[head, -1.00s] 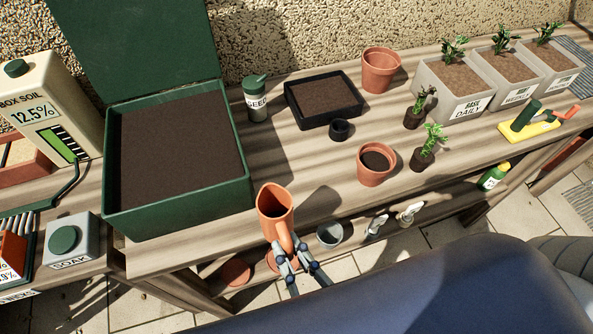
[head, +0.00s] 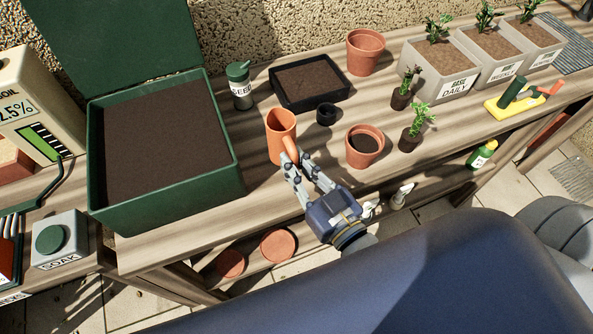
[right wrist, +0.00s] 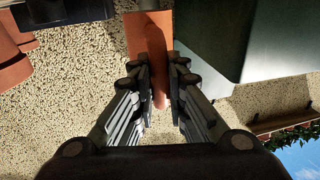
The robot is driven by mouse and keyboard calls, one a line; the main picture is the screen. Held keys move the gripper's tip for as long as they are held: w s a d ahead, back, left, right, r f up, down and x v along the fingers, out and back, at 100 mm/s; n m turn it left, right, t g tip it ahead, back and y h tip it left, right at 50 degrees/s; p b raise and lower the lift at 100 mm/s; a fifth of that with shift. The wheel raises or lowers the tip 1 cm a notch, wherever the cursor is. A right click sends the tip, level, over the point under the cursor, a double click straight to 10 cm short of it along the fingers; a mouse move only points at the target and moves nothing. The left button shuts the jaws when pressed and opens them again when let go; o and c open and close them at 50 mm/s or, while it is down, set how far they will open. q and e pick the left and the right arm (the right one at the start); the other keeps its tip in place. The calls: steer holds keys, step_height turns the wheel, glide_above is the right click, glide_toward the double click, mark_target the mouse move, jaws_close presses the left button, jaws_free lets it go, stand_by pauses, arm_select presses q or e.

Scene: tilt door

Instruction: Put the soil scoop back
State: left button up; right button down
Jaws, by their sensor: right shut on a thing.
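The orange soil scoop (head: 280,135) is a cup-like shape with a handle, over the bench just right of the green soil bin (head: 243,190). It stands roughly upright; I cannot tell whether its base touches the bench. My right gripper (head: 291,165) is shut on its handle, reaching in from the front. In the right wrist view the fingers (right wrist: 160,88) close on both sides of the orange handle, with part of the scoop (right wrist: 147,35) beyond. The bin holds dark soil (head: 165,135) and its lid (head: 110,40) is open. My left gripper is out of view.
A terracotta pot with soil (head: 365,146) and a small black pot (head: 326,114) stand right of the scoop. Behind are a black tray (head: 310,82) and a seed shaker (head: 240,86). Seedlings (head: 417,128) and grey planters (head: 440,75) stand further right. Bare bench (head: 265,195) lies in front.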

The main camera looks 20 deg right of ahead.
step_height(320, 180, down, 3)
steer(key=shift+f, duration=0.15)
steer(key=shift+f, duration=0.1)
steer(key=c, duration=1.6)
jaws_free()
steer(key=shift+f, duration=0.1)
steer(key=shift+s, duration=0.1)
steer(key=shift+b+v, duration=1)
steer(key=shift+v, duration=4.9)
